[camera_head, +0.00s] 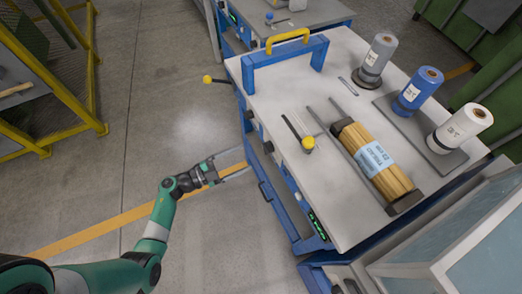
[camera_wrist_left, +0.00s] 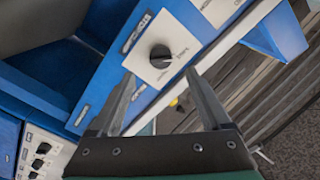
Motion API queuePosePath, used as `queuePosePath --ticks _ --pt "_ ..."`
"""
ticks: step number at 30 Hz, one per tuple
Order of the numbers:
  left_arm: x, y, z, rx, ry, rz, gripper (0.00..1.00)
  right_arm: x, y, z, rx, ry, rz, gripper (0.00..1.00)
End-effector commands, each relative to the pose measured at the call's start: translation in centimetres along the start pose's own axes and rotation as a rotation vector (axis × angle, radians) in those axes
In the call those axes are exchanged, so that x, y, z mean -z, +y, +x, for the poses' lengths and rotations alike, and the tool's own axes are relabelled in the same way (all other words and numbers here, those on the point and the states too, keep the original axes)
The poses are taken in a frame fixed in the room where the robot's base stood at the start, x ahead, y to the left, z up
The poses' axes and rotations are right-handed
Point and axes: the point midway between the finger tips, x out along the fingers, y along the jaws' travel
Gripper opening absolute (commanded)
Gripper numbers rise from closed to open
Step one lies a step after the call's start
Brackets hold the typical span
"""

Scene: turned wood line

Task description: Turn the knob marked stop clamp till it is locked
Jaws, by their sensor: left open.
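A black round knob (camera_wrist_left: 160,56) sits on a white square plate on the blue front rail of the bench in the left wrist view. The plate carries small lettering that I cannot read, so I cannot confirm its marking or the knob's setting. My left gripper (camera_head: 246,161) is open and empty, beside the bench front in the head view. In the left wrist view its two fingers (camera_wrist_left: 160,76) point toward the knob, one on each side of it below, apart from it. My right gripper is not in view.
The bench top (camera_head: 350,220) holds a bundle of wooden rods (camera_head: 365,150) and several spools at the right. A yellow handle (camera_head: 288,40) tops the blue frame.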

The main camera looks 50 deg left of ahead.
Motion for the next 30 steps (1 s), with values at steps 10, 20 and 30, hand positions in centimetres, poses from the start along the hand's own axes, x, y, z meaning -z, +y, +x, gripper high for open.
queuePosePath --ticks 10,20,30 --pt "-0.2 0.1 7.0 0.000 0.002 0.003 0.81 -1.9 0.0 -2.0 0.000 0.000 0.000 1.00" --pt "0.0 -0.1 7.9 0.002 0.000 0.001 0.81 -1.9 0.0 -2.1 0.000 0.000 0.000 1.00" --pt "0.0 -0.1 7.8 0.002 0.000 0.001 0.27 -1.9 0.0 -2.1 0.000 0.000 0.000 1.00"
